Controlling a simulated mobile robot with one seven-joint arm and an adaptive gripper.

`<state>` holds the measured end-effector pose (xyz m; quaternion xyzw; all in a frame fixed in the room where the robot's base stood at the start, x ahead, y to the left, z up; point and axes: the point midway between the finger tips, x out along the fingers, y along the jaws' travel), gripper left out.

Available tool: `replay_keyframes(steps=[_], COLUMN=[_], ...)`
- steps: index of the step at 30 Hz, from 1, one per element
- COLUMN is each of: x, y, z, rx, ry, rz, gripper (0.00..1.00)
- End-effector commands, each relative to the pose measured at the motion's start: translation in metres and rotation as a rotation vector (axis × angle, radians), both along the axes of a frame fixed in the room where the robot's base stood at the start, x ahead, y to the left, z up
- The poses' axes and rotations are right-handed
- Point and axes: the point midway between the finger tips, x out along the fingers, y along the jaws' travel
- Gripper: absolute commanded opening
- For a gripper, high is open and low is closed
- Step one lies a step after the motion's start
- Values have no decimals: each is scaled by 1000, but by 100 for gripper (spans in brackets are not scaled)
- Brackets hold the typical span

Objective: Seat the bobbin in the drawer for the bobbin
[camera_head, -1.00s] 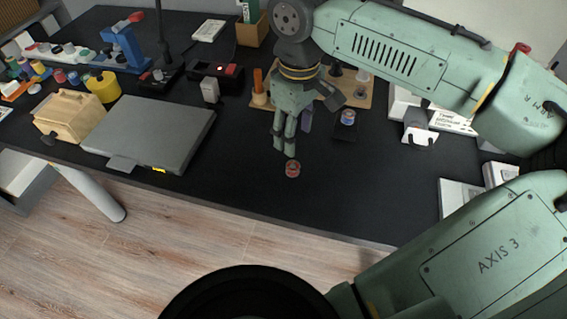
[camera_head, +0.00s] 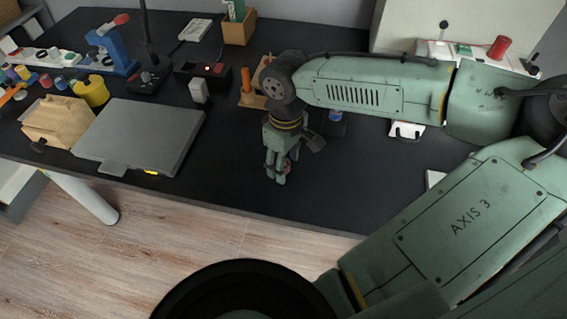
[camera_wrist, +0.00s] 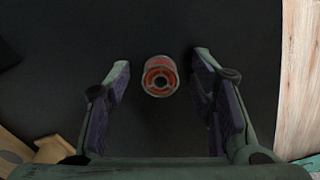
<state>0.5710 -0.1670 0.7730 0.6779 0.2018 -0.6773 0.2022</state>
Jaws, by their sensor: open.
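The bobbin (camera_wrist: 160,76) is a small red reel with a pale rim and grey centre, seen end-on on the black desk in the wrist view. My gripper (camera_wrist: 162,61) is open, with one purple-padded finger on each side of the bobbin and a gap on both sides. In the head view my gripper (camera_head: 276,180) points down at the desk and hides most or all of the bobbin. A wooden box with a dark knob (camera_head: 58,121) stands at the desk's left; I cannot tell whether it has the drawer for the bobbin.
A flat grey case (camera_head: 140,135) lies left of my gripper. A small dark holder with a blue reel (camera_head: 336,116) stands behind it, beside a wooden stand (camera_head: 250,97). Bare black desk (camera_head: 325,195) lies to the front right, ending at the front edge.

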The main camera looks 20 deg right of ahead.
Motion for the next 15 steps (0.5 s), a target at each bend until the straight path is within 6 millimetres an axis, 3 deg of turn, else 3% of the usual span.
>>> replay_keyframes(steps=[6, 15], x=[0, 0], y=[0, 0], z=[0, 0], rx=[0, 0], ry=[0, 0], rz=[0, 0], gripper=[48, 28])
